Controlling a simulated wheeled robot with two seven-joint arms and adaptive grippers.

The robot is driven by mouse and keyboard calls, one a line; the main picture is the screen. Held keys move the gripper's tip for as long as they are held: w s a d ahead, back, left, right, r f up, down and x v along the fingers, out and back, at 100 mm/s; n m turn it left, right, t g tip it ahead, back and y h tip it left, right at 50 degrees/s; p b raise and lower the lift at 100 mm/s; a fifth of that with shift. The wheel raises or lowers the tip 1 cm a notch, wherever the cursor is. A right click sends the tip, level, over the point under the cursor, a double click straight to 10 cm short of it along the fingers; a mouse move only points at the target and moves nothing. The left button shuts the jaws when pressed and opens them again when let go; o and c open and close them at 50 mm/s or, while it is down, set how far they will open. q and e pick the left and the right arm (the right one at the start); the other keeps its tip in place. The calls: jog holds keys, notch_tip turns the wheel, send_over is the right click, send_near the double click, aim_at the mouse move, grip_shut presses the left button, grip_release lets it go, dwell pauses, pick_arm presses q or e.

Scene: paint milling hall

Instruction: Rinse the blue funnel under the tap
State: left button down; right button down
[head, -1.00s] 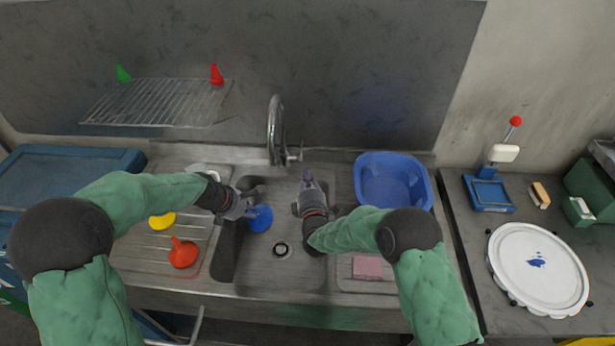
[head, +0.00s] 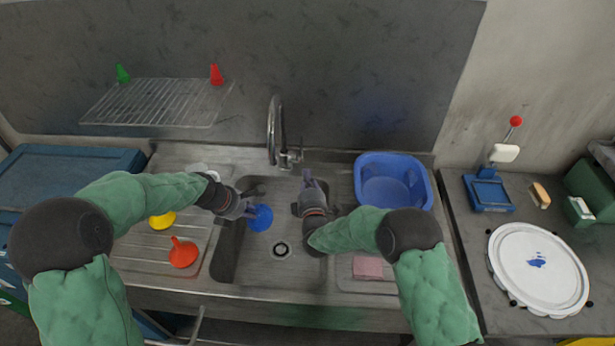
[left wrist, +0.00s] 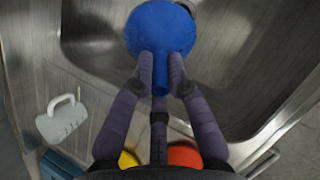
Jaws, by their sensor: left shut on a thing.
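The blue funnel (head: 260,217) is over the left part of the sink basin (head: 300,268). My left gripper (head: 250,203) is shut on its narrow stem. In the left wrist view the funnel's wide round cone (left wrist: 160,28) faces away from the gripper (left wrist: 160,70), with the stem between the fingers. The curved metal tap (head: 275,130) stands behind the basin, and I see no clear stream of water. My right gripper (head: 310,182) is in front of the tap, just right of its base. Its fingers are too small to tell whether they are open.
A yellow funnel (head: 162,220) and a red funnel (head: 183,253) lie on the left drainboard. A blue tub (head: 422,197) and a pink sponge (head: 368,267) are on the right. A wire rack (head: 160,103) holds a green and a red cone at the back left.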

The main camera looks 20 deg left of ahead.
pick_arm(q)
jog(key=s+a+r+p, duration=0.1)
jog(key=s+r+p, duration=0.2)
jog(key=s+r, duration=0.1)
jog(key=shift+s+a, duration=0.35)
jog(key=shift+a, duration=0.05)
dwell(0.4)
dwell(1.0)
